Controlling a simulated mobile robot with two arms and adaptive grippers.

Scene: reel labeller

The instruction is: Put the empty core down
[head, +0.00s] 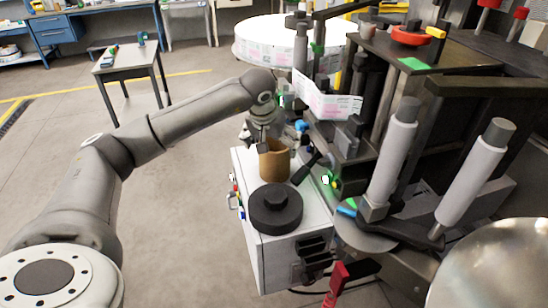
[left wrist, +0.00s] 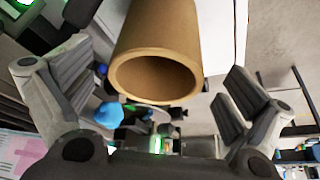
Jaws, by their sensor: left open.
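The empty core is a brown cardboard tube (head: 273,165). It stands upright on the white cabinet top (head: 244,172), behind a black round piece with a knob (head: 275,207). My left gripper (head: 266,142) is just above the core's upper end, partly hidden by its own wrist. In the left wrist view the core (left wrist: 158,45) shows its open, hollow end between the two spread fingers (left wrist: 160,88). There are gaps on both sides, so the fingers appear clear of it. My right gripper does not show.
The labelling machine, with two grey rollers (head: 391,153) and a label strip (head: 326,99), stands close on the right. A large white reel (head: 265,40) is behind. A small grey table (head: 128,66) stands at the back left. The floor on the left is clear.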

